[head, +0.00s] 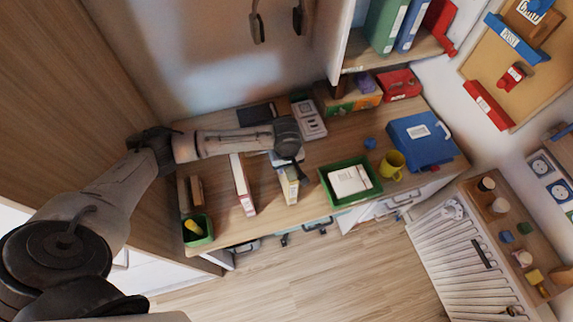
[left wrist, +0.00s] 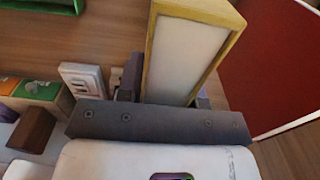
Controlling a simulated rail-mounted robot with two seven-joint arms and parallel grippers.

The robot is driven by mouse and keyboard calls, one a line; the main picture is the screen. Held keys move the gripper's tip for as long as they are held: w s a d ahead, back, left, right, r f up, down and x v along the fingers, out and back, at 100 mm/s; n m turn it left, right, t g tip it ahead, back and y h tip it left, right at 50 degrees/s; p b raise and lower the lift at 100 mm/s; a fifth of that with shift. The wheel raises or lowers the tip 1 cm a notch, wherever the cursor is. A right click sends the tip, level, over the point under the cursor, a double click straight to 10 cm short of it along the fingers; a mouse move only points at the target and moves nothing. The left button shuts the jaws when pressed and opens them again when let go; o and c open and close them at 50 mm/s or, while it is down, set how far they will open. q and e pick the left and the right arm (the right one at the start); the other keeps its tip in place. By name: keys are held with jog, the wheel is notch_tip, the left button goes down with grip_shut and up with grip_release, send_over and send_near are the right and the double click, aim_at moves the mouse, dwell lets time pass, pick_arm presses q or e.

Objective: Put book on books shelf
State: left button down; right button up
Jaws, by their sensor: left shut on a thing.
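A book with yellow edges and pale pages (head: 289,188) stands upright on the wooden desk (head: 270,222). My left gripper (head: 290,163) is over its top and shut on it. In the left wrist view, the yellow book (left wrist: 186,55) rises between the fingers (left wrist: 165,95), which are mostly hidden behind the dark gripper body. A white book with red edges (head: 242,184) stands to its left; its red cover (left wrist: 278,55) shows in the wrist view. The upper shelf (head: 402,58) holds a green binder (head: 385,24), a blue binder (head: 412,24) and a red item. My right gripper is out of view.
A green tray (head: 327,188) with a white item, a yellow mug (head: 392,165) and a blue case (head: 421,141) stand to the right on the desk. A green bin (head: 197,231) stands at the left end. Boxes stand beneath the shelf.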

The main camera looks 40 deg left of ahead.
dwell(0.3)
pick_arm(q)
jog(key=c, duration=0.8)
grip_release()
jog(key=shift+f, duration=0.15)
notch_tip(320, 180, up, 10)
jog(key=shift+r+p, duration=0.2)
jog(key=shift+p, duration=0.6)
jog(key=shift+r, duration=1)
jog(key=shift+w, duration=0.1)
